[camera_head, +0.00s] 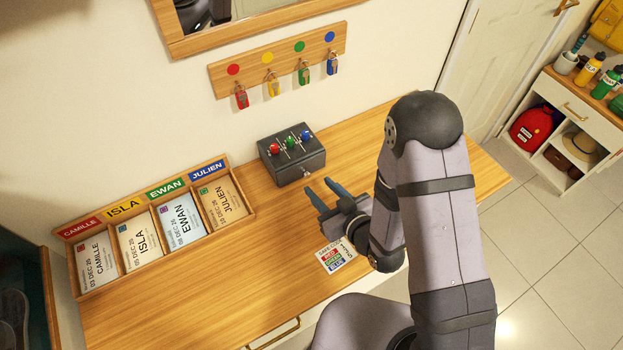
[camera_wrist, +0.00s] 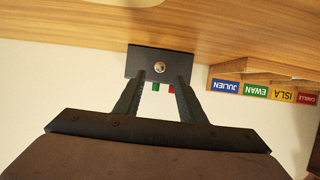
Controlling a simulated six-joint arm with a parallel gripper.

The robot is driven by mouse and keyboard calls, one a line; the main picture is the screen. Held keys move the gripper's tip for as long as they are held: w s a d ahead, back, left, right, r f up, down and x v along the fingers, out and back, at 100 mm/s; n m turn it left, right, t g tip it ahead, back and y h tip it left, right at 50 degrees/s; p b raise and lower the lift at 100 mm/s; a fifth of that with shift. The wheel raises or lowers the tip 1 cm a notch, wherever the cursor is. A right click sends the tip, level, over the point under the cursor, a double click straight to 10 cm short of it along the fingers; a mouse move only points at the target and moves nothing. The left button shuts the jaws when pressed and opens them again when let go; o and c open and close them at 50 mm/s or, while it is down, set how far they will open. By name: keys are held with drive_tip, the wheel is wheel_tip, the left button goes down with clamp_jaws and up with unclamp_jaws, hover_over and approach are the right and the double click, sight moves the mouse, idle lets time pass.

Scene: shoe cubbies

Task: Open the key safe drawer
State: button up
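The key safe (camera_head: 285,165) is a dark grey box on the wooden shelf against the wall. Three sliders with red (camera_head: 275,149), green (camera_head: 290,142) and blue (camera_head: 305,135) knobs are on its top. Its front has a round metal knob (camera_wrist: 160,67), and the drawer looks shut. My gripper (camera_head: 325,191) is open and empty, in front of the safe and apart from it, fingers pointing toward its front. In the wrist view the fingertips (camera_wrist: 162,80) frame the safe's front from either side, upside down; parts of the green and red knobs show between them.
A safe code card (camera_head: 333,257) lies on the shelf, partly hidden by my arm. A wooden rack (camera_head: 118,280) of name cards stands to the left. A board (camera_head: 280,57) with hanging coloured keys is above the safe. The shelf between rack and gripper is clear.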

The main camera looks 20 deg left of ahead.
sight(308, 176)
drive_tip(key=p+x, duration=0.1)
drive_tip(key=x, duration=0.3)
drive_tip(key=shift+w, duration=0.1)
drive_tip(key=shift+x, duration=0.95)
clamp_jaws()
